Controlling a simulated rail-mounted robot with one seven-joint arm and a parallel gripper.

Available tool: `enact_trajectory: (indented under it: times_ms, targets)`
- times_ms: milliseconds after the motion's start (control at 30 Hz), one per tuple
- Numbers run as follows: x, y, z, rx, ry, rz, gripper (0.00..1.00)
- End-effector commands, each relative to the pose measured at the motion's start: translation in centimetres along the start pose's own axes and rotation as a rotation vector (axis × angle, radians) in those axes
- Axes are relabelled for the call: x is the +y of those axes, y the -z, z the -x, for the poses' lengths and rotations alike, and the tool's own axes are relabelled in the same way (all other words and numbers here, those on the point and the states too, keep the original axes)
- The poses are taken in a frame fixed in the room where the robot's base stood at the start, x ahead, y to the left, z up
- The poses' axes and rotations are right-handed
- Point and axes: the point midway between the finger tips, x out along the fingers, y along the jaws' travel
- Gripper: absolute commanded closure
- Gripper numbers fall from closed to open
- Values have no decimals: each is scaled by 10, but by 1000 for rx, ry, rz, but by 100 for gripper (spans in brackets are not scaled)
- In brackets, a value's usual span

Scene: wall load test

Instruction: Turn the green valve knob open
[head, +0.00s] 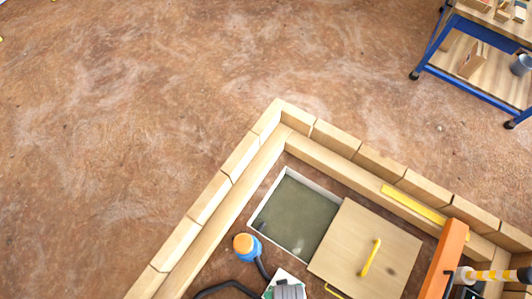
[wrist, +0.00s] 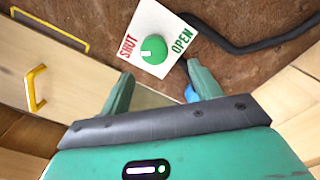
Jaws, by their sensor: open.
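The green valve knob (wrist: 153,49) is round and sits on a white plate (wrist: 150,22) in the wrist view. Red SHUT is printed left of it and green OPEN right of it. A short pale pointer mark on the knob points left, toward the SHUT side. My gripper (wrist: 160,69) is open and empty. Its two green fingers are apart, with the knob just beyond the gap between the tips; no contact shows. In the head view a white plate (head: 270,290) shows at the bottom edge, partly covered by a grey object; the knob cannot be made out there.
A wooden lid (head: 345,260) with a yellow handle (head: 370,258) lies beside an open water basin (head: 297,213). A blue and orange object (head: 247,245) and a black hose (head: 215,287) are near the plate. Timber walls (head: 210,198) enclose the pit. An orange beam (head: 443,262) stands at right.

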Motion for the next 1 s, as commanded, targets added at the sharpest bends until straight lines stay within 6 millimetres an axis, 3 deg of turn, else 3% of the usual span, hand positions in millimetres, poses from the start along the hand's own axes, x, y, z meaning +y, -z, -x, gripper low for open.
enact_trajectory:
  times_ms: [167, 500, 867, 1000]
  targets:
    - [0, 0, -10, 0, 0, 0, 37]
    - [0, 2, -70, 3, -1, 1, 37]
    - [0, 2, -76, 4, -2, 1, 37]
    - [0, 2, -75, 4, -2, 1, 62]
